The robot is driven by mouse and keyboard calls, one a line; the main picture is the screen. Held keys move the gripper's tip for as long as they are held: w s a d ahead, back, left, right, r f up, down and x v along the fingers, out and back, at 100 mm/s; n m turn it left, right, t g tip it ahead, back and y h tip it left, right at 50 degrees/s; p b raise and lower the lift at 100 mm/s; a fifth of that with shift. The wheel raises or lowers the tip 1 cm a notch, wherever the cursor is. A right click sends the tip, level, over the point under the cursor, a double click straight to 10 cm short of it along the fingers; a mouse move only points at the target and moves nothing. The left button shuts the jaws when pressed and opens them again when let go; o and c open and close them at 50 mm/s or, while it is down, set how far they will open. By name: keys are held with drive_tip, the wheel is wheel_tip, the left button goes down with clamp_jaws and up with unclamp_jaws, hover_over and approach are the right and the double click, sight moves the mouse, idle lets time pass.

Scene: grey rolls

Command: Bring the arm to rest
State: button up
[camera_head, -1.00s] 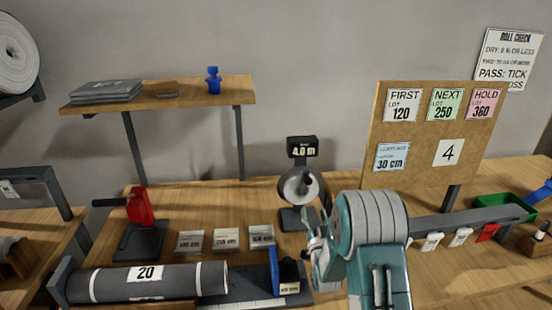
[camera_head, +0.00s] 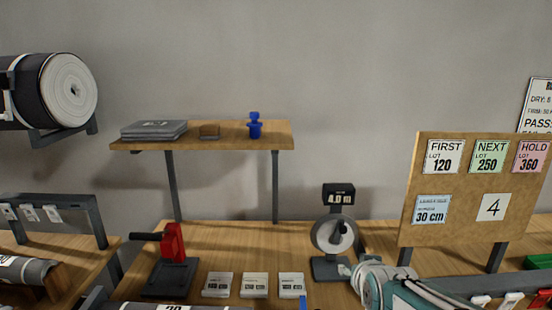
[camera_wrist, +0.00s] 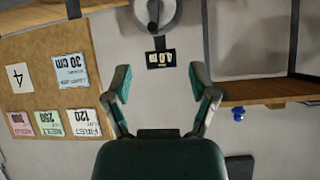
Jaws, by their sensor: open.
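My gripper (camera_wrist: 162,100) is open and empty in the wrist view, with its two teal-padded fingers spread apart. Between and beyond the fingers, the measuring device's display (camera_wrist: 163,59) appears upside down with bare wall around it. In the head view my arm (camera_head: 405,290) shows low at the right of centre, in front of the bench and just right of the measuring device (camera_head: 333,235). The fingertips are hard to make out there.
A board with lot cards (camera_head: 470,190) stands right of my arm. A wooden shelf (camera_head: 200,146) holds a blue figure (camera_head: 255,125) and grey sheets. A large roll (camera_head: 68,90) hangs at left.

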drive_tip(key=s+a+n+g, duration=0.1)
drive_tip(key=s+g, duration=0.4)
drive_tip(key=s, duration=1.6)
drive_tip(key=shift+s+a+f+g, duration=0.25)
drive_tip(key=shift+a+g, duration=0.05)
